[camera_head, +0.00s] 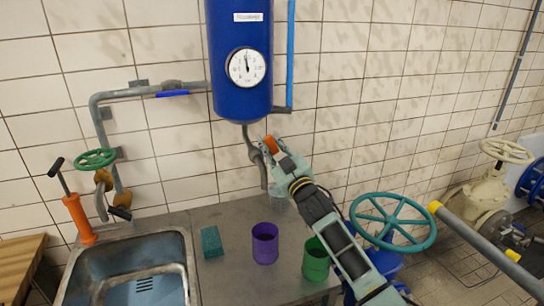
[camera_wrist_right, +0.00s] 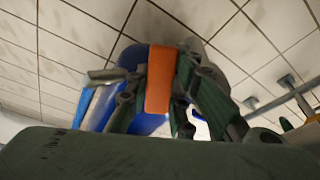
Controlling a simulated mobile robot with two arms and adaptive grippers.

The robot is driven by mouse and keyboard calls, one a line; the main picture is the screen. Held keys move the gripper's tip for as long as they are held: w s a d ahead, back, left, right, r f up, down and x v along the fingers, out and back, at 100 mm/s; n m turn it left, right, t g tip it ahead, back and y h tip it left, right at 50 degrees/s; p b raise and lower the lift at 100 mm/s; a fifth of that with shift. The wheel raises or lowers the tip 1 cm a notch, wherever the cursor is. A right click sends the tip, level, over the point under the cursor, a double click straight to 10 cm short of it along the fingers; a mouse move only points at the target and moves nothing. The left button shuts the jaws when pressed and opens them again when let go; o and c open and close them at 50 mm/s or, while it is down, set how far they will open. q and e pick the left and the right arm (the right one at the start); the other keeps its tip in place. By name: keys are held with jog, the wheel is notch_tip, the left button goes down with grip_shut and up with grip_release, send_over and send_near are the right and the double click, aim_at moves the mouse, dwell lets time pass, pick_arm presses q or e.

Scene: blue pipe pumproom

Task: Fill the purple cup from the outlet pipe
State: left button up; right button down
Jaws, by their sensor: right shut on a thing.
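The purple cup (camera_head: 265,243) stands upright on the steel counter, in front of the outlet pipe and apart from it. The grey outlet pipe (camera_head: 263,173) comes down from the blue tank and ends just above the counter. My right gripper (camera_head: 274,146) is up beside this pipe, just below the tank, shut on an orange handle (camera_wrist_right: 159,80). The wrist view shows the orange handle between its fingers. The inside of the cup is dark, and I cannot tell whether it holds liquid. My left gripper is not in view.
A green cup (camera_head: 315,262) stands right of the purple one. A teal sponge (camera_head: 211,242) lies beside the sink (camera_head: 188,264). A teal handwheel (camera_head: 392,221) is at the right.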

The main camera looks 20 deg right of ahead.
dwell(0.3)
jog(key=c, duration=1.8)
grip_release()
jog(key=shift+s+f, duration=0.15)
jog(key=shift+s, duration=0.15)
jog(key=v, duration=1.1)
jog(key=shift+s, duration=0.25)
jog(key=shift+d, duration=0.15)
